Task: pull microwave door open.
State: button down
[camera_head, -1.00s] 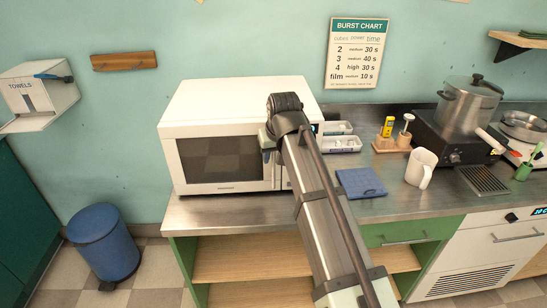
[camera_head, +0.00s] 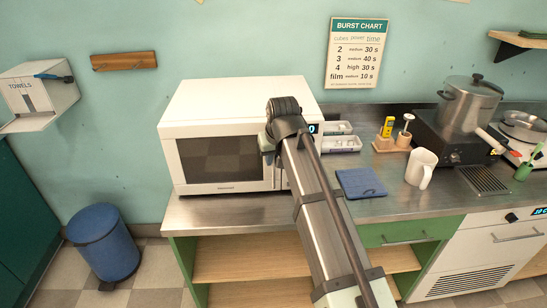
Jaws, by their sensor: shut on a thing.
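The white microwave (camera_head: 240,98) stands on the steel counter, its dark-windowed door (camera_head: 218,160) facing me. The door looks closed or very nearly so; I see no clear gap at its edge. The door handle (camera_head: 273,178) is a vertical bar at the door's right side, mostly hidden behind my arm. My gripper (camera_head: 266,148) is at the upper part of the handle and is shut on it. The fingertips are largely hidden by the wrist. A lit blue display (camera_head: 313,128) shows right of my wrist.
A steel pot (camera_head: 468,104) stands farther right.

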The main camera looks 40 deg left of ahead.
dwell(0.4)
jog(key=shift+s+d, duration=0.4)
jog(key=shift+s, duration=0.05)
jog(key=s+d+m+t+h, duration=0.1)
jog(key=s+d+m, duration=0.2)
jog(key=s, duration=1)
jog(key=s+d+m+t+h, duration=0.1)
jog(key=s+d+m, duration=0.2)
jog(key=s, duration=1)
jog(key=s+a+m+h, duration=0.1)
jog(key=s+a+m, duration=0.2)
jog(key=s+a, duration=0.3)
jog(key=s+a+m+h, duration=0.1)
jog(key=s+a+m, duration=0.2)
jog(key=s+a, duration=0.4)
jog(key=shift+s+a, duration=0.15)
jog(key=shift+s, duration=3.15)
jog(key=shift+r, duration=0.1)
